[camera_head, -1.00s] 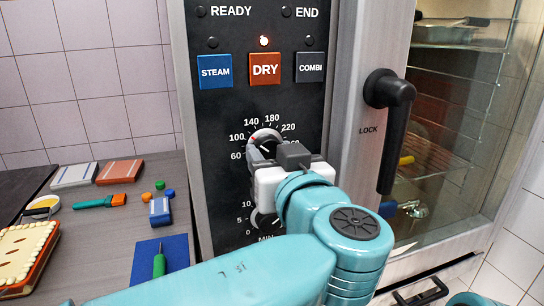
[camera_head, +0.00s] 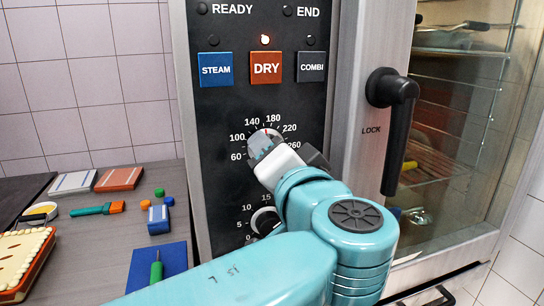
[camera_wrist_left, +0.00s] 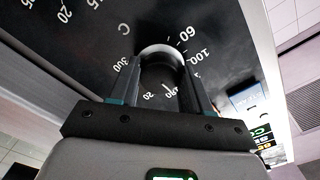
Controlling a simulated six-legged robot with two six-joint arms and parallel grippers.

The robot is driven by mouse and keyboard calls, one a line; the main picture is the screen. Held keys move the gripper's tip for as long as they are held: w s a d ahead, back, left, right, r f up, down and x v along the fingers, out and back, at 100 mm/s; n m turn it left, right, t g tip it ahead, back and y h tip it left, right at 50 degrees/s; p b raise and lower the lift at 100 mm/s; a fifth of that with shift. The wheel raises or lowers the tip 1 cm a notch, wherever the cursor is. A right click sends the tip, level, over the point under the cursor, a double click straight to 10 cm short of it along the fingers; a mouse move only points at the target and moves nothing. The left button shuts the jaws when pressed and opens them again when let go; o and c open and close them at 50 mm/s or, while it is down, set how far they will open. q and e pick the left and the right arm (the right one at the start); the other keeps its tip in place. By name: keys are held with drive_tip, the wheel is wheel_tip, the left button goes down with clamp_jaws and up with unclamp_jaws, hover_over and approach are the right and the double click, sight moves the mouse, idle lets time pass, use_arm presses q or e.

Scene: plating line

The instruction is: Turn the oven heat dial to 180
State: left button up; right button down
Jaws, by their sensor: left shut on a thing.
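The oven heat dial (camera_head: 268,132) sits on the black control panel, inside a ring of white numbers from 60 to 260 and beyond. My left gripper (camera_head: 276,146) is shut on the dial and hides much of it in the head view. The gripper is rolled over to the right. A red mark at the dial's top points close to 180; I cannot tell whether it is exactly there. In the left wrist view the two fingers (camera_wrist_left: 160,78) stand on either side of the dial's round rim (camera_wrist_left: 158,50). My right gripper is not in view.
The minutes dial (camera_head: 264,220) is just below, partly hidden by my arm. The black LOCK handle (camera_head: 393,125) stands out to the right. STEAM, DRY (camera_head: 266,67) and COMBI buttons are above. A counter with several small items lies left.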

use_arm(q)
drive_tip(key=shift+r+m, duration=0.1)
drive_tip(key=shift+m, duration=1.4)
drive_tip(key=o, duration=1.1)
drive_tip(key=shift+c, duration=0.2)
